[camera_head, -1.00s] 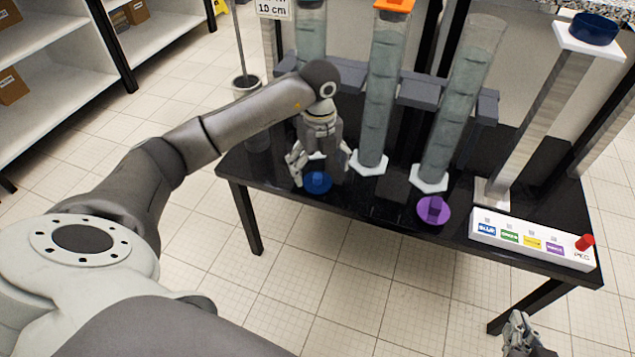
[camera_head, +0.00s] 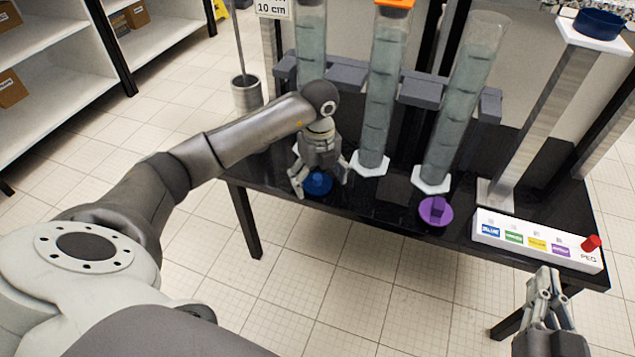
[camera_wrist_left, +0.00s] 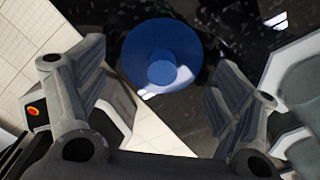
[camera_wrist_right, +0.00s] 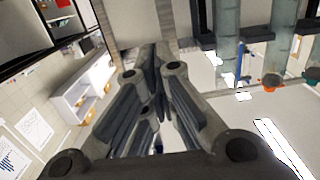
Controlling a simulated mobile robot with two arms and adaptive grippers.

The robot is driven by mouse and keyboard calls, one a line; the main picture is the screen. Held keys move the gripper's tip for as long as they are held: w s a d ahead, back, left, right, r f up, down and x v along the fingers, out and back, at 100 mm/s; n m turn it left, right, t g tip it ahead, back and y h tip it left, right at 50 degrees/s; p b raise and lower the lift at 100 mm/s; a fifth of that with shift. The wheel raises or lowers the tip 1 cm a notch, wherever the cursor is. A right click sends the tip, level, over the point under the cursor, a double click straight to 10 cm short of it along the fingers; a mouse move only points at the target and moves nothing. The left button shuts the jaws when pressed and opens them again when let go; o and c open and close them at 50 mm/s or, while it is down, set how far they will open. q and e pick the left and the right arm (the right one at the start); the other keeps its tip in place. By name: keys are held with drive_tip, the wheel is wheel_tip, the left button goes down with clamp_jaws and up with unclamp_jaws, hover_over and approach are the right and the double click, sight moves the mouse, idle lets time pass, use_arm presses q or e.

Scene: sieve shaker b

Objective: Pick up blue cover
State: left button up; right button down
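The blue cover (camera_head: 318,184) is a round disc with a raised knob. It lies on the black table (camera_head: 285,200) near its front left edge. My left gripper (camera_head: 321,190) is open and points down over the cover, one finger on each side. In the left wrist view the blue cover (camera_wrist_left: 161,72) shows whole, beyond and between the spread fingers (camera_wrist_left: 158,95). I cannot tell whether the fingers touch it. My right gripper (camera_head: 546,275) is in front of the table's right end. Its fingers come together, with nothing seen between them, also in the right wrist view (camera_wrist_right: 153,55).
Tall clear tubes (camera_head: 382,95) on white bases stand behind the cover. A purple cover (camera_head: 435,211) lies to the right. A white button panel (camera_head: 537,241) with a red button sits at the right edge. A dark blue dish (camera_head: 597,24) tops a pillar.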

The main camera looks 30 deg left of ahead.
use_arm(q)
drive_tip(key=c, duration=0.6)
drive_tip(key=shift+r, duration=0.15)
